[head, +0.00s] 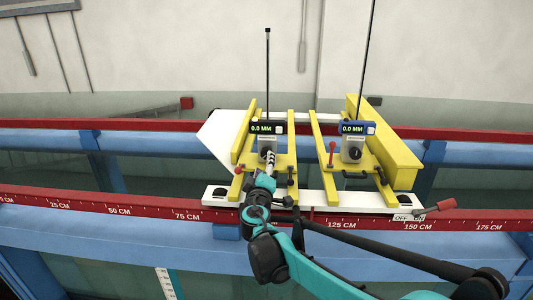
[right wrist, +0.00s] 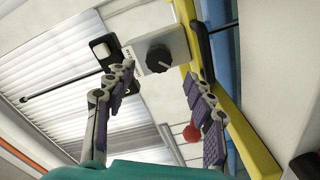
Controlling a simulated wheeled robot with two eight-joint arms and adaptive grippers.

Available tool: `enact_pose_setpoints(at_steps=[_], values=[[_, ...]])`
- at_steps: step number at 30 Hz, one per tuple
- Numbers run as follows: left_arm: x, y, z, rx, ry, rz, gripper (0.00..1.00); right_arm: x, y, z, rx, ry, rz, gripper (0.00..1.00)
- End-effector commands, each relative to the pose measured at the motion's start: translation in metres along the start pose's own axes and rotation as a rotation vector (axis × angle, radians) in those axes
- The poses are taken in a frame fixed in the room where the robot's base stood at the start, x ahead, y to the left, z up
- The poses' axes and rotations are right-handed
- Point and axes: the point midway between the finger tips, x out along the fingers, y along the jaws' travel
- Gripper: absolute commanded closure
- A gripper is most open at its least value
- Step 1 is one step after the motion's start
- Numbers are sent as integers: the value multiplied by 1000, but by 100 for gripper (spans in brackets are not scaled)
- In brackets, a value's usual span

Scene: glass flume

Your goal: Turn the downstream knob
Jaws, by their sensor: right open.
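Two gauge units with yellow frames stand over the flume. The left one has a dark display (head: 266,128) reading 0.0 MM on a pale block; its knob is mostly hidden in the head view by my right gripper (head: 268,160). The right one has a blue-edged display (head: 356,128), also 0.0 MM, and a black knob (head: 354,153). In the right wrist view, a black knob (right wrist: 158,57) on a pale block lies just beyond the fingertips. My right gripper (right wrist: 158,80) is open, its fingers on either side of the line to the knob, apparently not touching it. My left gripper is not in view.
A red rail with a centimetre scale (head: 187,216) runs along the front, with another red rail (head: 60,124) behind. Red-tipped levers (head: 332,150) and a red handle (head: 440,206) by an OFF/ON label stand nearby. Thin tall rods (head: 268,80) rise from the gauges.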

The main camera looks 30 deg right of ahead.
Motion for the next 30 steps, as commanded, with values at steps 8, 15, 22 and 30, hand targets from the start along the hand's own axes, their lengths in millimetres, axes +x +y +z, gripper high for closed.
enact_pose_setpoints(at_steps=[8,15,22,30], values=[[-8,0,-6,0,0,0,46,47,2,0,0,-3,1,46],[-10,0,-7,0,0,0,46,64,1,0,0,-1,0,46],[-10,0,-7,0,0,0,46,64,0,1,0,-1,0,46],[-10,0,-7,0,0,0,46,64,0,1,0,-1,0,96]])
